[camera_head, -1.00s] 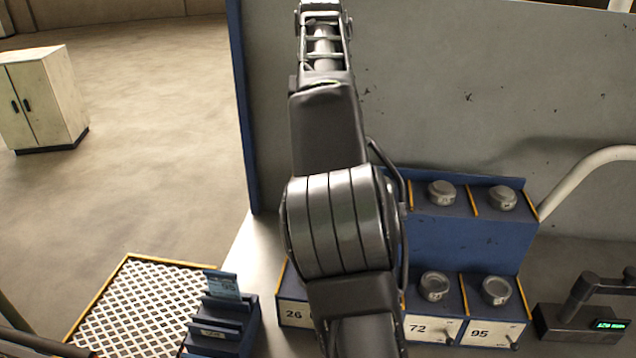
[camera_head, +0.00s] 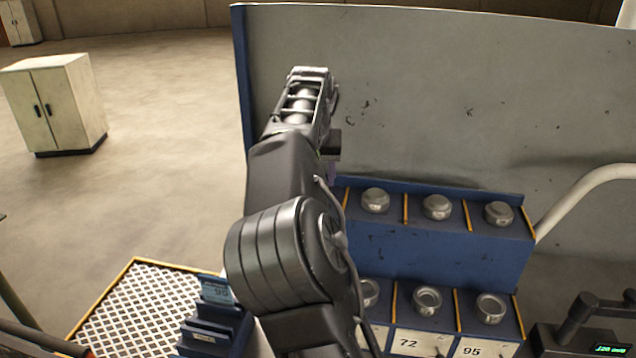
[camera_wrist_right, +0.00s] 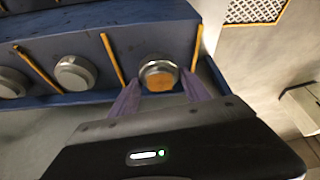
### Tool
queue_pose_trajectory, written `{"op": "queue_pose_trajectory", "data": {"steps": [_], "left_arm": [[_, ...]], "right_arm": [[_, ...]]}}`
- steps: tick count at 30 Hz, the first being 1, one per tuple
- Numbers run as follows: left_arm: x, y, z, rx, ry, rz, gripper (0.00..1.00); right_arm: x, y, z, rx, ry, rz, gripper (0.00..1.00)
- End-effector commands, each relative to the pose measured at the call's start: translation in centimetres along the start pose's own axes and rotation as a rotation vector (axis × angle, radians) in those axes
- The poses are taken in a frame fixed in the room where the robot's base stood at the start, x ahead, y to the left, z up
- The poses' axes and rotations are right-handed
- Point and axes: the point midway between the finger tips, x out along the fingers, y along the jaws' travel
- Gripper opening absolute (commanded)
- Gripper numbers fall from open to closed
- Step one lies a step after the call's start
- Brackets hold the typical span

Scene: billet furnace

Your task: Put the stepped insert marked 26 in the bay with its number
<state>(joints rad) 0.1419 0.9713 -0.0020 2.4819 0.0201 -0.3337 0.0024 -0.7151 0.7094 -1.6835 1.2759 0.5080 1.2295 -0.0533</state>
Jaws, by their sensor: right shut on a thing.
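My right gripper (camera_wrist_right: 160,88) has purple fingers, shut on a round metal stepped insert (camera_wrist_right: 158,66) with an orange-looking face. Its number is not readable. In the right wrist view it is at the end bay of the blue rack's upper row, beside a yellow divider; I cannot tell if it rests there or hangs just above. In the head view my right arm hides this bay, and only a little of the gripper (camera_head: 331,160) shows. The blue rack (camera_head: 440,255) has numbered bays; the 26 label is hidden by my arm. My left gripper is not in view.
Other inserts stand in the upper row (camera_head: 437,207) and lower row (camera_head: 427,300). Labels 72 (camera_head: 408,343) and 95 (camera_head: 472,350) show. A slotted blue holder (camera_head: 212,330) with a card and a mesh mat (camera_head: 140,310) are at lower left. A grey panel (camera_head: 430,90) stands behind the rack.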

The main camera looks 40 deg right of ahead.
Motion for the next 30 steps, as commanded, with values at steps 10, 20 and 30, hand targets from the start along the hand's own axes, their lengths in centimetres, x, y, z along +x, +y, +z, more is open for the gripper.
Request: {"op": "queue_pose_trajectory", "data": {"steps": [10,20,30], "left_arm": [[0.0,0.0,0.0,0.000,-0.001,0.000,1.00],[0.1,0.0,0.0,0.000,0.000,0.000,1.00],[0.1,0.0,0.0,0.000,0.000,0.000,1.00]], "right_arm": [[1.5,-0.7,0.4,0.001,0.004,0.000,0.00],[1.8,-0.6,0.6,0.002,0.001,0.001,0.68],[1.7,-0.6,0.6,0.001,0.001,0.001,0.77]]}}
